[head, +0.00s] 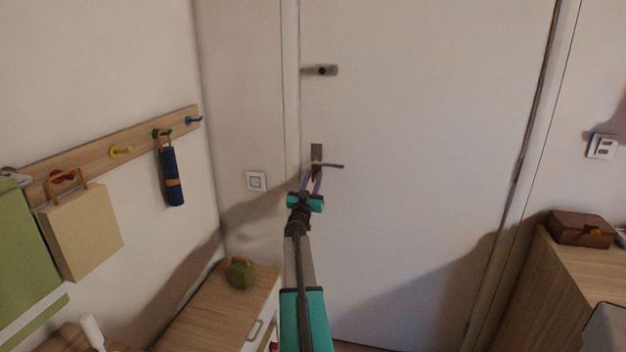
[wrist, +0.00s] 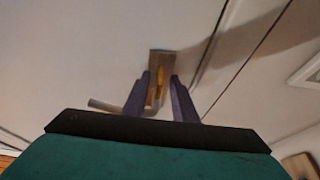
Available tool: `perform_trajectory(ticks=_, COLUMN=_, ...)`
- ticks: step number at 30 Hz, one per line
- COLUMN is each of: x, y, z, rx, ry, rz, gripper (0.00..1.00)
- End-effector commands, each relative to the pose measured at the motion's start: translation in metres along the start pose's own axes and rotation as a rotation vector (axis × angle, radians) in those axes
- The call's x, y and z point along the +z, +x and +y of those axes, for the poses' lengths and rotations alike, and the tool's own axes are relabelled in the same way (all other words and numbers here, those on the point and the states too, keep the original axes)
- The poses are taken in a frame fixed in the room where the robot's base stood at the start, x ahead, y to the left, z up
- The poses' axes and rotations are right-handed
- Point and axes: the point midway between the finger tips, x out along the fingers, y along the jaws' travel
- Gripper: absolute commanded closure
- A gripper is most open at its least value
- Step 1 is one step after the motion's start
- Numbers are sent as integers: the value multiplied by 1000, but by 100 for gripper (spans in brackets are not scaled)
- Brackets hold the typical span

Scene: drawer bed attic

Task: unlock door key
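The white door (head: 430,150) is closed in front of me. Its lock plate (head: 316,152) carries a lever handle (head: 332,166) pointing right in the head view. In the wrist view the plate (wrist: 163,62) is straight ahead, and the handle (wrist: 103,104) points left. A narrow yellow-orange piece, apparently the key (wrist: 160,82), shows against the plate between my fingers. My gripper (head: 311,184) is at the door just below the handle. In the wrist view its two purple fingers (wrist: 160,78) stand apart on either side of the key, with small gaps visible. Whether the key sits in the keyhole is unclear.
A second latch (head: 321,70) is higher on the door. A hook rail (head: 110,152) at left holds a bag (head: 82,232) and a blue umbrella (head: 172,177). A low wooden cabinet (head: 205,310) stands below, with a green object (head: 240,273). A wooden dresser (head: 560,275) with a brown box (head: 580,229) is right.

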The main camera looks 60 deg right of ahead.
Motion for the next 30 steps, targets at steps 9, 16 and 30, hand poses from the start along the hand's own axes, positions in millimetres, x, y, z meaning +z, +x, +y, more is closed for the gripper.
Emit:
perform_trajectory(ticks=9, x=0, y=-15, z=1, rx=1, ry=-1, rz=0, gripper=75)
perform_trajectory(ticks=16, x=0, y=-39, z=1, rx=0, ry=0, rz=-1, gripper=75)
perform_trajectory(ticks=30, x=0, y=-90, z=1, rx=-1, ry=0, rz=-1, gripper=75)
